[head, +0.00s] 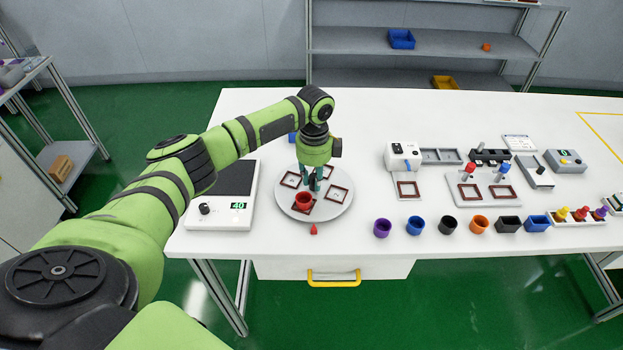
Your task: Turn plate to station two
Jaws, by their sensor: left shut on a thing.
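The plate (337,203) is a round grey turntable on the white table, with red-framed square stations around it. A red cup (304,201) stands at its front left, over or in the front station. A small red pointer (313,230) lies on the table just in front of the plate. My left gripper (314,184) points down at the plate's middle, behind the cup. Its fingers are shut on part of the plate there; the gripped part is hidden. Station numbers are too small to read. My right gripper is not in view.
A scale (223,193) reading 40 stands close left of the plate. To the right are a white device (403,155) and a row of cups, including purple (382,228) and blue (415,225). A drawer with a yellow handle (334,281) is below the front edge.

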